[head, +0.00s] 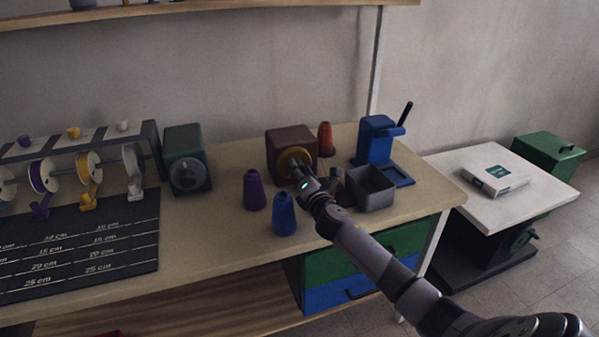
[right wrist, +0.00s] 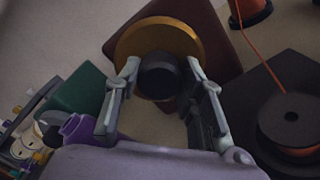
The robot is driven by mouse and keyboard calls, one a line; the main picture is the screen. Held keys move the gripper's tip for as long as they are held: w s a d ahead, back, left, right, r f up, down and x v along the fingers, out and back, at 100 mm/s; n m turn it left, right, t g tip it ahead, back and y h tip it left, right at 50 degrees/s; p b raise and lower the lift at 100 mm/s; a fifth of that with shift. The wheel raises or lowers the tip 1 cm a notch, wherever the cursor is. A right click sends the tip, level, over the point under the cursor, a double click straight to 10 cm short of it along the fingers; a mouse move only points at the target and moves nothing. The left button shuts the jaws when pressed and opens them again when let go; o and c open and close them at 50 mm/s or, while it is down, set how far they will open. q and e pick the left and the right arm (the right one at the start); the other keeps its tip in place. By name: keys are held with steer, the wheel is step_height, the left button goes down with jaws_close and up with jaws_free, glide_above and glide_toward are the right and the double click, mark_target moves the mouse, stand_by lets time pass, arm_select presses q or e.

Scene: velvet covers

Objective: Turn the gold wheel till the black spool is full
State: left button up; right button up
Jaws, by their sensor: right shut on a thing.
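The gold wheel (head: 309,157) is on the front of a dark brown box (head: 285,140) on the bench. In the right wrist view the wheel (right wrist: 187,40) has a dark round knob (right wrist: 158,75) at its middle. My right gripper (head: 299,178) is at the wheel, its two fingers (right wrist: 163,85) shut on the knob from both sides. The black spool (right wrist: 293,117) is at the right of the right wrist view on a dark base. Orange thread shows below its top flange; how full it is cannot be told. My left gripper is not in view.
An orange cone (head: 325,138) stands behind, its thread running to the spool. Purple (head: 254,190) and blue (head: 284,213) cones stand in front. A grey bin (head: 370,188) and blue press (head: 376,142) are right; a green box (head: 184,145) and ribbon rack (head: 75,140) are left.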

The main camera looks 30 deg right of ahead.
steer(key=m, duration=0.5)
steer(key=shift+m, duration=0.4)
steer(key=m, duration=0.4)
steer(key=shift+p, duration=0.35)
steer(key=m+p, duration=0.1)
steer(key=m, duration=0.4)
steer(key=shift+f+m, duration=0.1)
steer(key=shift+m, duration=0.3)
steer(key=shift+f+m+p, duration=0.1)
steer(key=shift+m+p, duration=0.7)
steer(key=shift+m, duration=1.5)
steer(key=o, duration=1.1)
steer(key=shift+o, duration=0.2)
